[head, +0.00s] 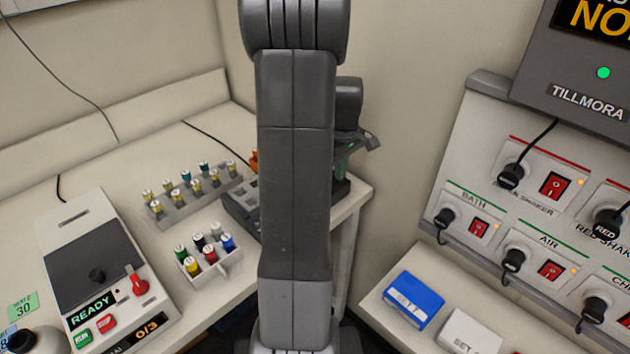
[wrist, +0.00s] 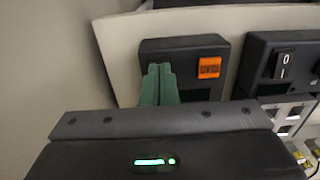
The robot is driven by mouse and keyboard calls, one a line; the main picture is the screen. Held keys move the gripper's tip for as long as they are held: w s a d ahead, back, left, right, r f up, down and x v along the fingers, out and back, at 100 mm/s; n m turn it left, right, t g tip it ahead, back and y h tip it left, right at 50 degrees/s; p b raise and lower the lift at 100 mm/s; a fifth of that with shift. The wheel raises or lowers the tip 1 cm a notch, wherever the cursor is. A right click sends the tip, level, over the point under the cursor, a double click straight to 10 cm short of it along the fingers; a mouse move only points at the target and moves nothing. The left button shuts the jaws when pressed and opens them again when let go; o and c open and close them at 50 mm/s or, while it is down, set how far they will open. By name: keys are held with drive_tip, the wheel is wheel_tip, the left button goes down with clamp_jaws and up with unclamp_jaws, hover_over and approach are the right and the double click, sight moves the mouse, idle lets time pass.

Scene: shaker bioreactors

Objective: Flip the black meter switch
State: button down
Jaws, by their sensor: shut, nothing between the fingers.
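In the wrist view, a black rocker switch (wrist: 284,65) with white marks sits on a dark box (wrist: 256,64) at the right edge. I cannot read a name for it. Another dark box (wrist: 190,45) at the centre carries an orange piece (wrist: 209,68) with small dark lettering that I cannot make out. My gripper (wrist: 160,70) has its green fingers together and empty, in front of the left part of the centre box, left of the orange piece. They hide what lies behind them; I cannot tell whether they touch. In the head view, my gripper (head: 343,163) is partly hidden behind my arm.
In the head view, a vial rack (head: 185,212), a small rack of coloured caps (head: 222,264) and a READY device (head: 95,270) stand on the left bench. A panel of red switches (head: 485,150) is at right, above blue (head: 415,298) and white (head: 470,335) boxes.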

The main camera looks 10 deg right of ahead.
drive_tip(key=shift+r+p, duration=2.4)
drive_tip(key=shift+r, duration=1)
drive_tip(key=shift+f, duration=0.2)
